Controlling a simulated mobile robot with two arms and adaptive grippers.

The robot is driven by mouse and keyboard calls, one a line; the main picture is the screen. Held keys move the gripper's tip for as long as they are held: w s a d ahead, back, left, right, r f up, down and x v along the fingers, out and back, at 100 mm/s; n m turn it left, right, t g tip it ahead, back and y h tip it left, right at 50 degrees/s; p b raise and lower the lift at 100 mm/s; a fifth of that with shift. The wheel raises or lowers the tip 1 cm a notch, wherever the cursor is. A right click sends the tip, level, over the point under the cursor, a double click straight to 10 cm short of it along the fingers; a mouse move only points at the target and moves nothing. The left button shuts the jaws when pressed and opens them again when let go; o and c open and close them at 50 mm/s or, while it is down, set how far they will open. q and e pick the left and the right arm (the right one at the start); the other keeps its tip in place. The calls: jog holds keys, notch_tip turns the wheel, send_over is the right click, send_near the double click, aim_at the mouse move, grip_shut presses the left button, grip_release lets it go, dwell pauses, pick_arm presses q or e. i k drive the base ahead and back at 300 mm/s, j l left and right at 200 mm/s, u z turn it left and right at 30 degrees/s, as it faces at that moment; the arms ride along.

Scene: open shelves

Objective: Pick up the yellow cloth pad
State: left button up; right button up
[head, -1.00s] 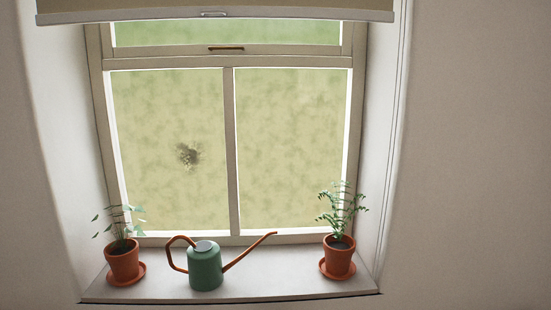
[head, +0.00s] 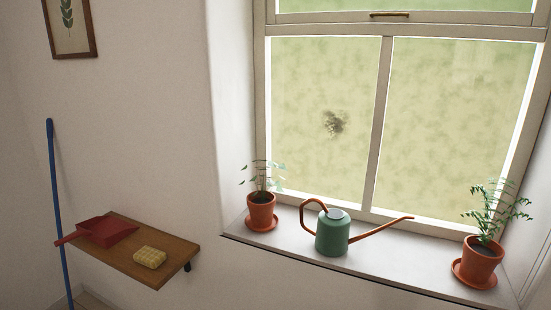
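The yellow cloth pad (head: 150,257) lies on a small wooden wall shelf (head: 170,276) at the lower left of the head view. It is a small, thick block with a checked surface, and it sits near the shelf's right front part. A red dustpan (head: 107,232) lies on the same shelf just to its left, with a small gap between them. Neither of my grippers shows in the view.
A blue pole (head: 58,205) leans upright at the shelf's left end. To the right, a window sill (head: 372,271) holds a green watering can (head: 332,235) between potted plants (head: 262,214) (head: 479,262). A framed picture (head: 70,27) hangs above. Bare wall separates shelf and sill.

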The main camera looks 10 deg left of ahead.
aim_at(149, 257)
jog(key=u, duration=1.3)
